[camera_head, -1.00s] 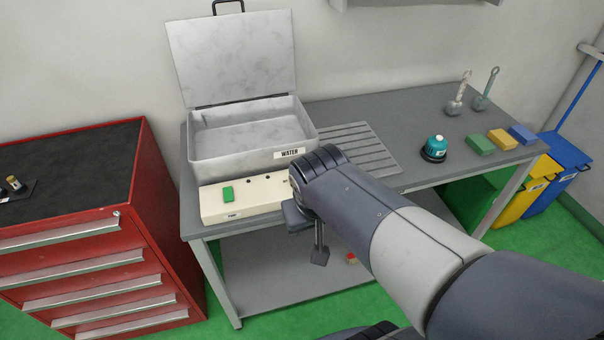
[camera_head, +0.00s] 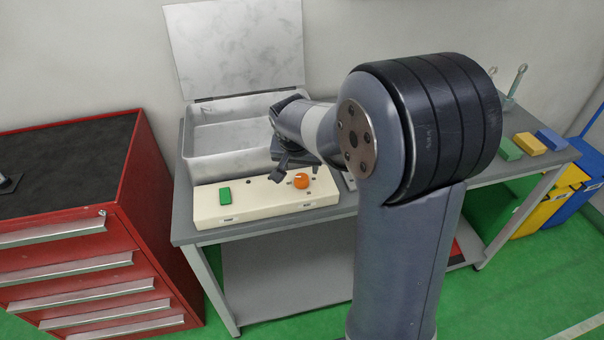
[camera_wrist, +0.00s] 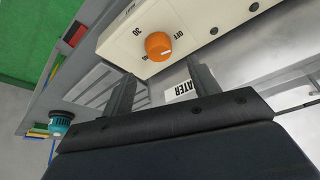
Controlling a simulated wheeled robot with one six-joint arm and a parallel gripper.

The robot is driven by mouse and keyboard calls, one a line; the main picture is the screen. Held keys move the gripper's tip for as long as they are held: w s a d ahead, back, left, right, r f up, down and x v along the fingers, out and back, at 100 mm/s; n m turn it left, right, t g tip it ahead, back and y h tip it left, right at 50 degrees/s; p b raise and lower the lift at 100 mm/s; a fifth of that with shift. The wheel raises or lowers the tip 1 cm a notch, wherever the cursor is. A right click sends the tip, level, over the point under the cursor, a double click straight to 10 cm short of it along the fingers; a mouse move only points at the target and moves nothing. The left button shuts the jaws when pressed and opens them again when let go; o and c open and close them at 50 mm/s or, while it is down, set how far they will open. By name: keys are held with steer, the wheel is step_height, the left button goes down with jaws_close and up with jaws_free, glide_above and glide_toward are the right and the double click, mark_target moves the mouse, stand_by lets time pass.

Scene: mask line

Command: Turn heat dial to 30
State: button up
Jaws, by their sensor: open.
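The heat dial is an orange round knob (camera_head: 301,181) on the right part of a cream control panel (camera_head: 250,203) at the table's front. In the wrist view the orange dial (camera_wrist: 158,46) shows beyond the fingers, with "30" and "OFF" printed on either side of it. A small mark on the dial is too small to read surely. My gripper (camera_head: 283,176) is just left of the dial in the head view, above the panel. In the wrist view my gripper (camera_wrist: 158,82) has its two fingers apart with nothing between them, and it does not touch the dial.
A grey metal water tank (camera_head: 215,165) with its lid (camera_head: 235,48) raised stands behind the panel. A green switch (camera_head: 224,196) is at the panel's left. Sponges (camera_head: 530,143) lie at the table's right. A red drawer cabinet (camera_head: 100,220) stands left.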

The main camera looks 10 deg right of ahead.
mark_target(301, 177)
steer(key=shift+p+x, duration=0.3)
steer(key=shift+x, duration=2.85)
steer(key=shift+c, duration=0.3)
steer(key=c, duration=0.9)
